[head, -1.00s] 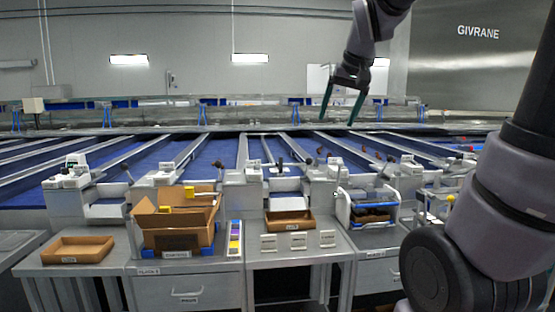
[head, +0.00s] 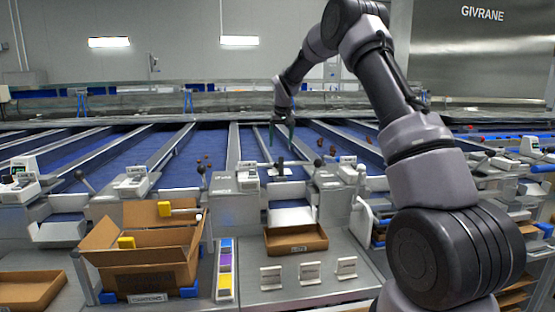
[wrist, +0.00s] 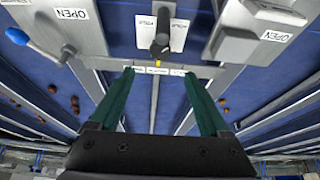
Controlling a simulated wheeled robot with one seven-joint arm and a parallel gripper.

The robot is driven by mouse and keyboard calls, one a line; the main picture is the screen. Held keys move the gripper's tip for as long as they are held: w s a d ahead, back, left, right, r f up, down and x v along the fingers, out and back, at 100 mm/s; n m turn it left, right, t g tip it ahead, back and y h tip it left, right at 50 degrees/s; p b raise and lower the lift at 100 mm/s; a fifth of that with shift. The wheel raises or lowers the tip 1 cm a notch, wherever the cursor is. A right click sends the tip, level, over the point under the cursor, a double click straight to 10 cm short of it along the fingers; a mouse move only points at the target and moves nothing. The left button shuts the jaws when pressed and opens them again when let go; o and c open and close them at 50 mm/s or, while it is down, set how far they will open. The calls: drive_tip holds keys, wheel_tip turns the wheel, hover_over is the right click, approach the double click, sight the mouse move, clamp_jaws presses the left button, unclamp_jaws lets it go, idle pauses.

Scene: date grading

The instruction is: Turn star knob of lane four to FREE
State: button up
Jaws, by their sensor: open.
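A dark knob with a black handle (wrist: 160,42) stands at the top middle of the wrist view, between two small white labels whose upside-down text is too small to read surely. A yellow mark (wrist: 157,65) lies just below it. In the head view the dark knob (head: 281,166) stands on the lane's end, above a white chute. My gripper (head: 281,138) is above and beyond it in the head view, fingers pointing down. In the wrist view my gripper (wrist: 160,73) is open and empty, its green fingers apart on either side of the knob's line, not touching it.
A box marked OPEN (wrist: 70,14) with a blue-handled lever is on the left in the wrist view; another OPEN box (wrist: 272,36) is on the right. In the head view an open carton (head: 150,262) and a brown tray (head: 296,240) stand on the front bench. Loose dates lie on neighbouring lanes.

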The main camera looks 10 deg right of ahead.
drive_tip(key=x, duration=1)
drive_tip(key=shift+f, duration=0.2)
clamp_jaws()
